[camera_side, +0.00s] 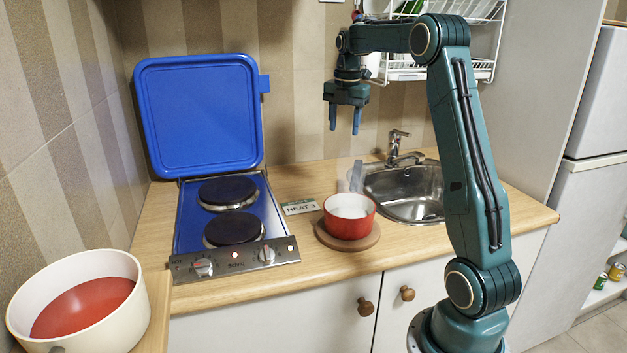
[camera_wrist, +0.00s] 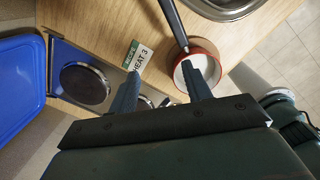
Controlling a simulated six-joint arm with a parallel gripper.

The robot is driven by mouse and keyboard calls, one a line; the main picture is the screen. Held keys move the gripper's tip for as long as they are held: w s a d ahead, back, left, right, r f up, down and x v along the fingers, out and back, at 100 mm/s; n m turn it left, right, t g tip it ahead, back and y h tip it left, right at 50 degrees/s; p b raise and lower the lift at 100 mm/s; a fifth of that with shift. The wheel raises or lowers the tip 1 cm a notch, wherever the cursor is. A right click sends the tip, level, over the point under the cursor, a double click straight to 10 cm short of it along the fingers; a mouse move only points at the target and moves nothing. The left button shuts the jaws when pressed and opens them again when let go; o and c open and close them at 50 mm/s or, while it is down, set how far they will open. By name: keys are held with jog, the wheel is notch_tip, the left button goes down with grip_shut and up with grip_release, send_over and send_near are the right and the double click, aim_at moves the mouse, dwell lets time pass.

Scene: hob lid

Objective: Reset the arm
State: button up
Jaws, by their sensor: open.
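My gripper (camera_side: 345,119) hangs fingers-down, open and empty, high above the counter near the sink. In the wrist view its two fingers (camera_wrist: 163,92) stand apart with nothing between them. Below it a red pot (camera_side: 349,216) with a white inside sits on a round wooden board (camera_side: 322,237). Its dark handle (camera_wrist: 173,22) shows in the wrist view. The hob (camera_side: 268,217) has two dark plates, and its blue lid (camera_side: 200,115) stands raised against the wall. The plates are bare. Small lights glow on the front panel with the knobs (camera_side: 203,267).
A card reading HEAT 3 (camera_side: 299,207) lies between hob and pot. The sink (camera_side: 408,192) with its tap (camera_side: 397,146) is at the right. A dish rack (camera_side: 440,70) hangs close behind my arm. A large cream pot (camera_side: 118,327) with red contents stands front left.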

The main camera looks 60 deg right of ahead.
jog(key=s+a+r+m+t, duration=0.1)
jog(key=s+a+r+m, duration=0.15)
jog(key=a, duration=0.45)
jog(key=s+a+r+m, duration=0.1)
jog(key=a+m, duration=0.2)
jog(key=a, duration=0.4)
jog(key=s+a+r+m+t, duration=0.1)
jog(key=s+a+r+m, duration=0.15)
jog(key=a, duration=0.45)
jog(key=s+a+f+m+t, duration=0.1)
jog(key=s+a+f+m, duration=0.3)
jog(key=s+a+m, duration=0.1)
jog(key=s+a+f+m+t, duration=0.2)
jog(key=s+a+m, duration=0.3)
jog(key=s+a, duration=0.3)
jog(key=shift+s+a+f+y, duration=0.15)
jog(key=shift+a+f+y, duration=0.15)
jog(key=shift+f, duration=0.55)
